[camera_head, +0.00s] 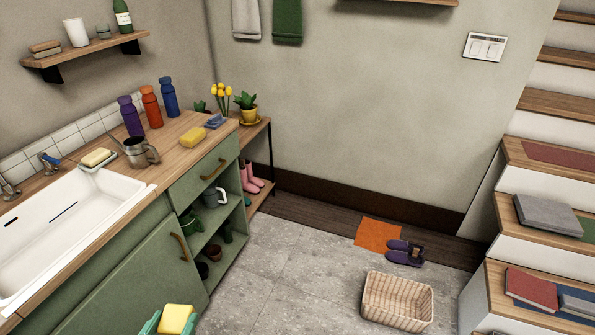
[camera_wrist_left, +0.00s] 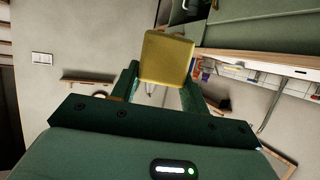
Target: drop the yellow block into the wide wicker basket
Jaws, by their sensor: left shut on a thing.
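The yellow block (camera_head: 177,317) shows at the bottom of the head view, held up in front of the green cabinet. My left gripper (camera_head: 171,322) is shut on it, with a green finger at each side. In the left wrist view the yellow block (camera_wrist_left: 166,57) sits between the fingertips of my left gripper (camera_wrist_left: 160,84). The wide wicker basket (camera_head: 398,301) stands on the grey tiled floor at the lower right, apart from the gripper. It is open at the top and looks empty. My right gripper is not in view.
An orange mat (camera_head: 378,232) and dark purple shoes (camera_head: 405,252) lie behind the basket. Stairs (camera_head: 520,210) with books rise at the right. The counter (camera_head: 165,150) with a sink is at the left. The tiled floor (camera_head: 300,270) between cabinet and basket is clear.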

